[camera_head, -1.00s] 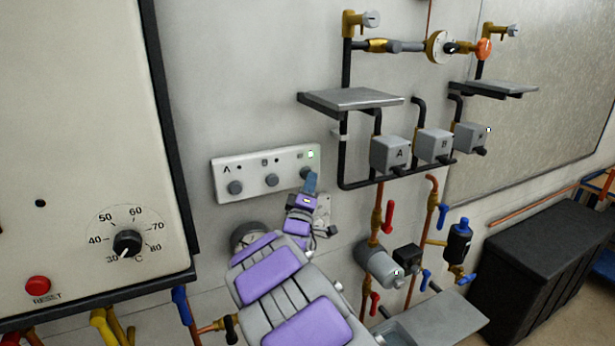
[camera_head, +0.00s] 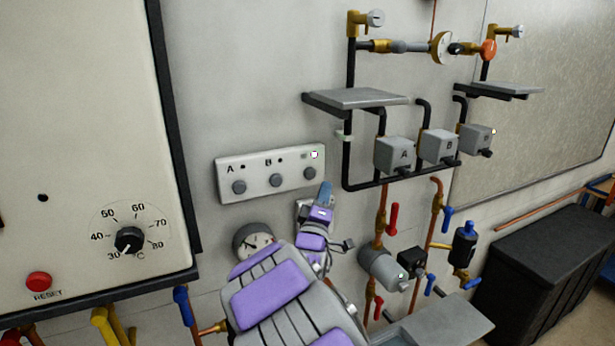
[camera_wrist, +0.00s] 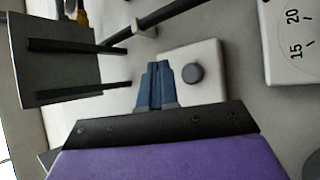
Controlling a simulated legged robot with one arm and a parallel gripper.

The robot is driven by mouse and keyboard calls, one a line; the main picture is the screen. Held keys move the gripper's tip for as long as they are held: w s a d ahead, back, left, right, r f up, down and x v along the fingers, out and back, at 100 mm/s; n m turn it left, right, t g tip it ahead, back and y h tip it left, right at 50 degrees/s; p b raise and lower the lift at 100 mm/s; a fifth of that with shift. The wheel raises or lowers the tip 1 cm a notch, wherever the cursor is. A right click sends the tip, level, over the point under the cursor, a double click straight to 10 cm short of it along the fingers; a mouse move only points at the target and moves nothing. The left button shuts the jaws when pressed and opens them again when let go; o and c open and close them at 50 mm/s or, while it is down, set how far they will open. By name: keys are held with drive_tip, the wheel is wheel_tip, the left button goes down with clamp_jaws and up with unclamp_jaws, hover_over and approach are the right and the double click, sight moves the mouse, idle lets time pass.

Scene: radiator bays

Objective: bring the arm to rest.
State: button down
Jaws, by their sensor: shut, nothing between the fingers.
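My gripper (camera_head: 325,192) is at the end of my purple and grey arm, just below the right end of the white button panel (camera_head: 227,171). Its blue fingers are together with nothing between them. In the wrist view my gripper (camera_wrist: 158,72) points at the panel (camera_wrist: 203,58), beside a round dark button (camera_wrist: 192,74). In the head view the right button (camera_head: 309,173) is clear of the fingertips, and a small light (camera_head: 314,155) glows above it. I cannot tell how far the fingers are from the wall.
Valve boxes A (camera_head: 393,155) and B (camera_head: 438,146) and a grey shelf (camera_head: 356,98) stand out to the right. A gauge (camera_head: 253,241) and a pump (camera_head: 382,268) are near my arm. A boiler cabinet (camera_head: 75,120) is at left, a black chest (camera_head: 540,265) at right.

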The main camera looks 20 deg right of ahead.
drive_tip(key=s+a+f+m+g+y+b, duration=0.35)
drive_tip(key=s+a+f+g+y, duration=0.65)
drive_tip(key=s+a+f+y, duration=0.55)
drive_tip(key=s+a+f+m+g, duration=0.1)
drive_tip(key=s+f+g, duration=0.1)
drive_tip(key=s, duration=0.8)
drive_tip(key=s+a+f+m+g+h+b, duration=0.1)
drive_tip(key=s+g, duration=0.3)
drive_tip(key=s, duration=0.7)
drive_tip(key=s+a+f+m+g+b, duration=0.1)
drive_tip(key=s+g, duration=0.3)
drive_tip(key=s, duration=0.6)
drive_tip(key=shift+s+f, duration=0.2)
drive_tip(key=shift+f, duration=0.65)
drive_tip(key=shift+a, duration=0.1)
